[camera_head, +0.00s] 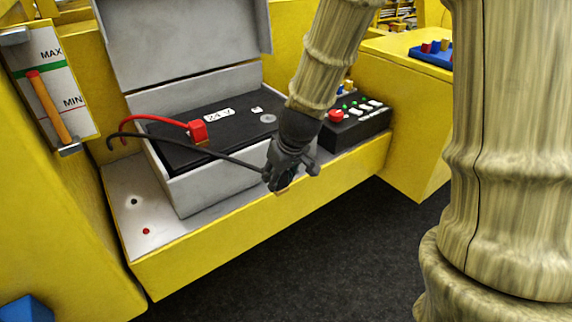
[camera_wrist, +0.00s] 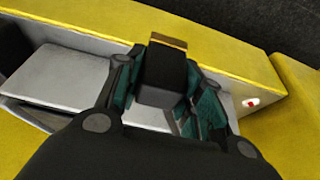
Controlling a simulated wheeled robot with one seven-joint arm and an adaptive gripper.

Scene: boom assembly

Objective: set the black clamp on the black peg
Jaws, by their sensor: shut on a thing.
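My gripper (camera_head: 286,184) is shut on the black clamp (camera_wrist: 162,78), held in front of the battery box over the yellow front edge. In the wrist view the clamp is a dark block with a brass-coloured end, between the green finger pads. In the head view the fingers mostly hide it, and its black cable (camera_head: 215,153) runs to the left. The black peg (camera_head: 134,201) is a small dark spot on the pale ledge, well left of my gripper. I cannot make out this peg in the wrist view.
A red peg (camera_head: 146,231) is just in front of the black one. The red clamp (camera_head: 198,131) sits on the black battery (camera_head: 180,152), its cable looping left. The lid (camera_head: 180,40) stands open. A switch box (camera_head: 357,128) is to the right. The ledge around the pegs is clear.

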